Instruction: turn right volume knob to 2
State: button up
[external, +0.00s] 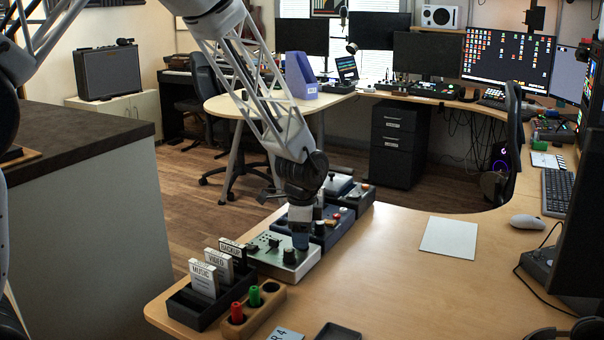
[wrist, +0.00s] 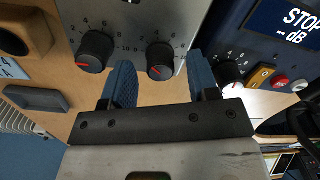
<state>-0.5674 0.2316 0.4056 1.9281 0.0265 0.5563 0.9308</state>
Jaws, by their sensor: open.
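A grey box (external: 272,250) with dials stands on the wooden desk. In the wrist view its panel (wrist: 190,12) carries two black knobs with number scales. The right knob (wrist: 160,58) lies between the two blue fingers of my gripper (wrist: 162,68), which is open; contact cannot be told. Its red pointer is toward the lower left; its exact number cannot be read. The left knob (wrist: 97,50) is outside the left finger, its red pointer also lower left. In the external view my gripper (external: 300,242) points down over the box's right end and hides the right knob; the left knob (external: 290,256) shows.
A dark blue console (external: 325,232) with its own knob (wrist: 232,72) and buttons stands close beside the right finger. A black rack (external: 198,304) with labelled cards and a wooden holder (external: 262,314) with red and green pieces are nearby. The desk around a white sheet (external: 449,237) is clear.

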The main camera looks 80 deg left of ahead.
jog(key=shift+d+r, duration=0.1)
jog(key=shift+r, duration=3.2)
jog(key=shift+d+r, duration=0.2)
jog(key=shift+d, duration=0.05)
jog(key=s+d+r+n+t, duration=0.1)
jog(key=s+d+r, duration=0.3)
jog(key=d+r, duration=0.6)
jog(key=s+d+r+n, duration=0.1)
jog(key=s+d+r, duration=0.4)
jog(key=d+r, duration=0.5)
jog(key=s+d+r+n, duration=0.1)
jog(key=s+d+r, duration=0.1)
jog(key=s+d, duration=0.7)
jog(key=s+d+r+n+t, duration=0.1)
jog(key=s+d+r, duration=0.1)
jog(key=s+d, duration=0.6)
jog(key=shift+s+d+r+t, duration=0.3)
jog(key=shift+s+d+r, duration=0.05)
jog(key=shift+s, duration=1.45)
